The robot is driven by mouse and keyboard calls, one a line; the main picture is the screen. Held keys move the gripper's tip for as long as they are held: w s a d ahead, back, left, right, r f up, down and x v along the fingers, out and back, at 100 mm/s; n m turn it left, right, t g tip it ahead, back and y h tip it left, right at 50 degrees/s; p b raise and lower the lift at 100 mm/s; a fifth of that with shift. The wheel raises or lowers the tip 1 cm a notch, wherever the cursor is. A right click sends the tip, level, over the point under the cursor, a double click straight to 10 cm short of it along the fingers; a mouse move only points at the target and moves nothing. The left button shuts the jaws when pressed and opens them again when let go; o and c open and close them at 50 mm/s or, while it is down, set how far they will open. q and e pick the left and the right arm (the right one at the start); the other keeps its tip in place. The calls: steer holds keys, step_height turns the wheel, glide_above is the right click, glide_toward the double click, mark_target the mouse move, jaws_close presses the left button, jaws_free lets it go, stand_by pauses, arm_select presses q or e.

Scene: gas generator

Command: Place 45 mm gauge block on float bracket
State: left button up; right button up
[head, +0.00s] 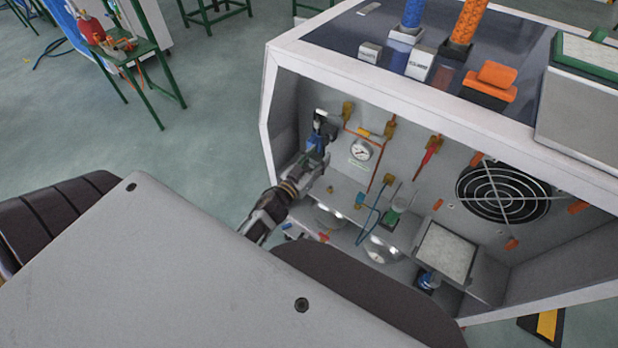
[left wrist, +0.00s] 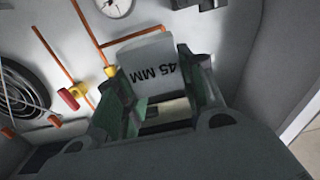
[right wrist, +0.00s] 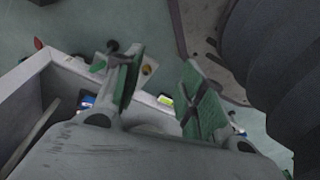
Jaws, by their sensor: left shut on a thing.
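The 45 mm gauge block (left wrist: 150,62) is a pale block with "45 MM" printed on it, upside down in the left wrist view. My left gripper (left wrist: 157,80) is shut on it, with a green-padded finger on each side. In the head view my left gripper (head: 316,163) is inside the open cabinet, close to its back wall and left of the round gauge. The block cannot be made out clearly there. A dark and blue fitting (head: 320,132) is just above the gripper; I cannot tell whether it is the float bracket. My right gripper (right wrist: 163,92) is open and empty.
The white cabinet (head: 400,112) encloses orange pipes, a gauge (head: 360,150), a fan grille (head: 502,192) and a lower shelf. Other small blocks (head: 420,62) stand on its dark top. A green stand (head: 130,48) is at the far left, with open floor between.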

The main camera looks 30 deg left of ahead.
arm_select(q)
steer(key=s+a+f+b, duration=0.2)
steer(key=a+f+b, duration=0.5)
steer(key=f+b, duration=0.3)
steer(key=s+a+f+b, duration=0.2)
steer(key=a+f+b, duration=0.5)
steer(key=f+b, duration=0.4)
steer(key=shift+s+f, duration=0.25)
steer(key=shift+f, duration=1.35)
arm_select(e)
steer(key=w+a+r, duration=0.2)
steer(key=w+r, duration=0.2)
steer(key=r, duration=0.4)
steer(key=w+a+r+t+y, duration=0.1)
steer(key=w+r, duration=0.3)
steer(key=r, duration=0.5)
steer(key=shift+a+t, duration=0.3)
steer(key=shift+a, duration=0.55)
arm_select(q)
steer(key=shift+w, duration=0.15)
arm_select(e)
steer(key=shift+w+f, duration=0.1)
steer(key=shift+f, duration=0.05)
